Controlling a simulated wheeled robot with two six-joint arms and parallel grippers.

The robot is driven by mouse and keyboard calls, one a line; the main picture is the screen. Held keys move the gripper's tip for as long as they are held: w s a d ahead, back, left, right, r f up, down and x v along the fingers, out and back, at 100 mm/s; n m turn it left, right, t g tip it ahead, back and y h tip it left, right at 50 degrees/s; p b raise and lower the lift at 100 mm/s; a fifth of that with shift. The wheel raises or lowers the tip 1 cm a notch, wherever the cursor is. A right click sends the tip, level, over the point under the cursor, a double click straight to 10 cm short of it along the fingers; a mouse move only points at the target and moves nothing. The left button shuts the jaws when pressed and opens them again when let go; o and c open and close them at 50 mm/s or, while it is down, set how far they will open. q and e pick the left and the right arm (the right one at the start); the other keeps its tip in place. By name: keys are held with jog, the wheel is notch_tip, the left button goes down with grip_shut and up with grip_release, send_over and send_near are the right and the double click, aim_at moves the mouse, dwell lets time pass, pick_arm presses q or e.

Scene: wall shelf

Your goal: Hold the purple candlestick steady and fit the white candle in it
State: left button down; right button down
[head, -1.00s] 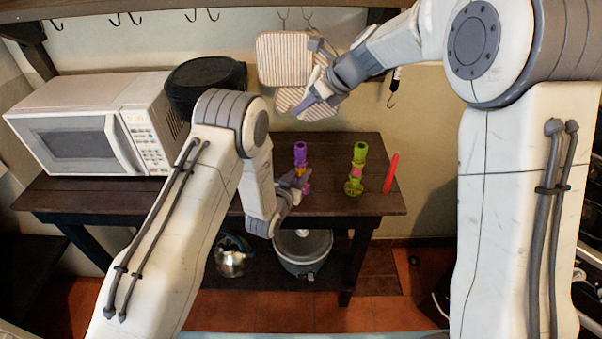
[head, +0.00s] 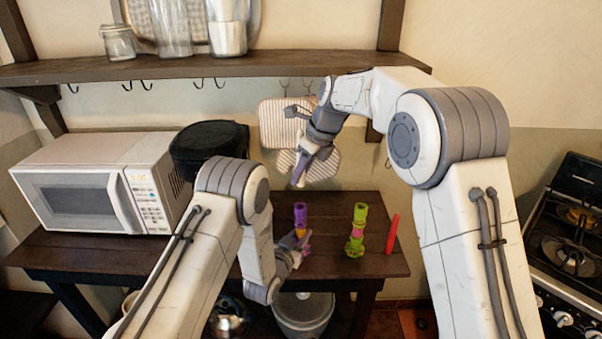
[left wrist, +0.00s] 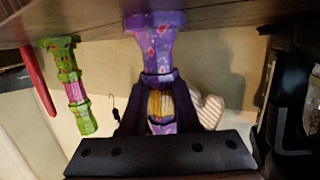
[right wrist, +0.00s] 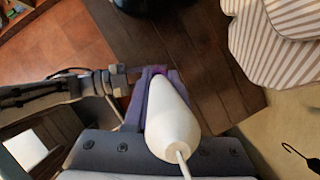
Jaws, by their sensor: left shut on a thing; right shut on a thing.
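The purple candlestick (head: 300,212) stands upright on the dark table, its orange middle showing below the purple top. My left gripper (head: 302,240) is shut around its middle; the left wrist view shows the candlestick (left wrist: 158,45) upside down between the fingers (left wrist: 160,100). My right gripper (head: 299,172) is above the candlestick, fingers pointing down. In the right wrist view the white candle (right wrist: 172,120) is held between its fingers (right wrist: 155,80), wick end towards the camera. The candle is hard to make out in the head view, and its lower end is hidden in the wrist view.
A green candlestick (head: 356,230) and a red candle (head: 392,234) stand to the right on the table (head: 335,208). Striped cloths (head: 281,124) hang behind, under a shelf (head: 100,70).

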aim_at(297, 205)
jog(key=shift+f, duration=2.85)
jog(key=shift+f, duration=1)
jog(key=c, duration=0.7)
grip_release()
pick_arm(q)
jog(key=shift+r, duration=0.1)
pick_arm(e)
jog(key=shift+o, duration=0.2)
jog(key=v, duration=1.2)
jog(key=shift+r, duration=0.1)
